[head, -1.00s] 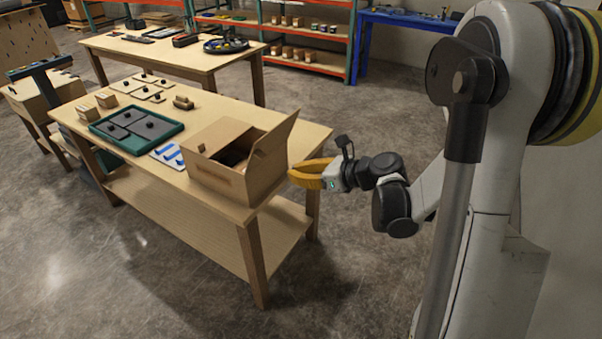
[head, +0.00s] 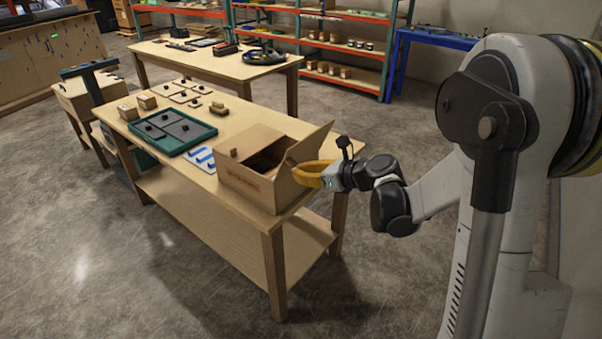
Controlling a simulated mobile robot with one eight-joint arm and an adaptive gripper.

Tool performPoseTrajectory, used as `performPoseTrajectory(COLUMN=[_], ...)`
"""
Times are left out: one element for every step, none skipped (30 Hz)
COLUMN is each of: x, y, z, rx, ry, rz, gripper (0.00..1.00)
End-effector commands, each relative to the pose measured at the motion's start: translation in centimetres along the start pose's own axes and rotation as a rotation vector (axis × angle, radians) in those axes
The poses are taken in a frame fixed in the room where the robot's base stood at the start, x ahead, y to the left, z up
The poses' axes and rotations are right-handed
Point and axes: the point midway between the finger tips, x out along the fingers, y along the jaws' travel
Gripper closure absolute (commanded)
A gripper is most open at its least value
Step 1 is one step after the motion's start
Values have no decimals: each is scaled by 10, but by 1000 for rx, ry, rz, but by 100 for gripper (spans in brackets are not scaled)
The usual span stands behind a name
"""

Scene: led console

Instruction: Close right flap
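An open cardboard box (head: 245,187) sits at the right end of the near wooden table. Its right flap (head: 312,144) stands up and leans outward to the right. The inside of the box is dark, and its contents cannot be made out. My gripper (head: 297,175), with yellow fingers, is at the box's right side, just below the raised flap. The fingertips overlap the box's right edge in the picture; whether they touch it is unclear. The finger gap is too small to judge.
On the near table (head: 160,180), a green tray (head: 205,137) with grey panels and a white plate with blue parts (head: 201,158) lie left of the box. Small blocks (head: 147,101) stand farther back. Open floor lies in front of the table.

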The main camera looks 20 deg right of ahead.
Motion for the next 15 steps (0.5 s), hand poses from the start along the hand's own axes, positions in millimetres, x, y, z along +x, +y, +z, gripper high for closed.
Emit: performPoseTrajectory(x=[0,0,0,-1,-1,-1,-1,-1,0,0,0,0,0,0,0], y=[0,0,0,-1,-1,-1,-2,-2,-2,-2,-2,-2,-3,-3,-3], z=[1,2,3,4,6,7,7,7,7,8,8,8,9,10,10], rx=[0,0,-1,-1,-1,-1,-1,0,0,-1,-1,-1,-1,-1,0], ry=[3,7,14,20,27,39,45,49,54,58,62,68,72,76,83], rz=[0,0,0,0,0,0,0,0,0,0,0,0,0,0,0], gripper=[100,100,100,100,100,100,100,100,100,100,100,100,100,100,100])
